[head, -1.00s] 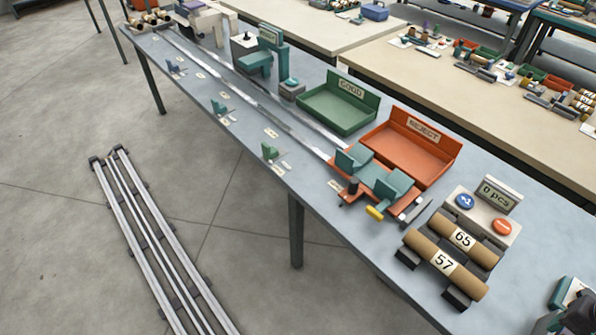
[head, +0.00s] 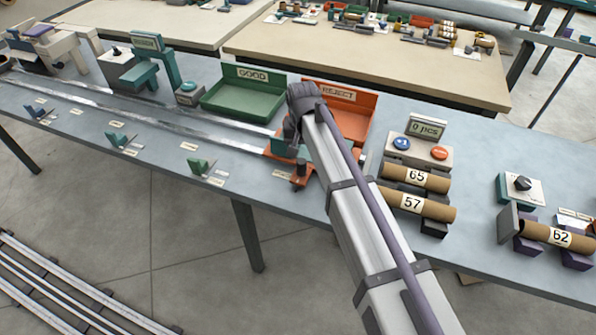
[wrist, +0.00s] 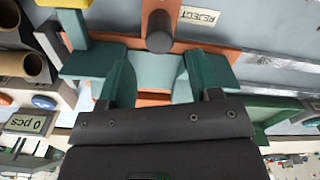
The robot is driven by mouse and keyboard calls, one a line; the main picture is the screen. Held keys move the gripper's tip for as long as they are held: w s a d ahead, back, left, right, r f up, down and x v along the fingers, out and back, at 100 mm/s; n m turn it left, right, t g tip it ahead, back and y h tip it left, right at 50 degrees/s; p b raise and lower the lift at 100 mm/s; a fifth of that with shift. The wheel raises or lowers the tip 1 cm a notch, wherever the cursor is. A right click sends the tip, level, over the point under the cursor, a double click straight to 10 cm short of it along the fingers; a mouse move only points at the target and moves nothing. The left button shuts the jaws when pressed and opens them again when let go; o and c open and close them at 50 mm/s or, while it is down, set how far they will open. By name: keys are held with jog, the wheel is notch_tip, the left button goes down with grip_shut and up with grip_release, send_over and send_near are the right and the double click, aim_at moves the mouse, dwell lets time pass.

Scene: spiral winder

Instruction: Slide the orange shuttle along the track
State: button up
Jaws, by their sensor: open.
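The orange shuttle (head: 275,153), with teal blocks on it, sits at the right end of the silver track (head: 190,128), in front of the reject tray. My arm hides much of it in the head view. In the wrist view the shuttle (wrist: 155,100) fills the middle, with two teal blocks, a dark round knob (wrist: 160,38) and a yellow part at the upper left. My gripper (wrist: 160,97) is open and empty, its fingers pointing at the teal blocks. Whether they touch cannot be told. In the head view its fingers are hidden behind my arm.
Behind the track stand a green GOOD tray (head: 243,92) and an orange REJECT tray (head: 352,118). To the right are a counter box (head: 425,140) reading 0 pcs and cardboard tubes (head: 415,203) on holders. Small teal stops (head: 198,167) line the front of the track.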

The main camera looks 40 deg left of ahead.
aim_at(302, 160)
notch_tip(302, 160, down, 7)
jog(key=b, duration=0.5)
jog(key=shift+f+b, duration=0.2)
jog(key=shift+b, duration=0.1)
jog(key=shift+r, duration=0.15)
grip_shut()
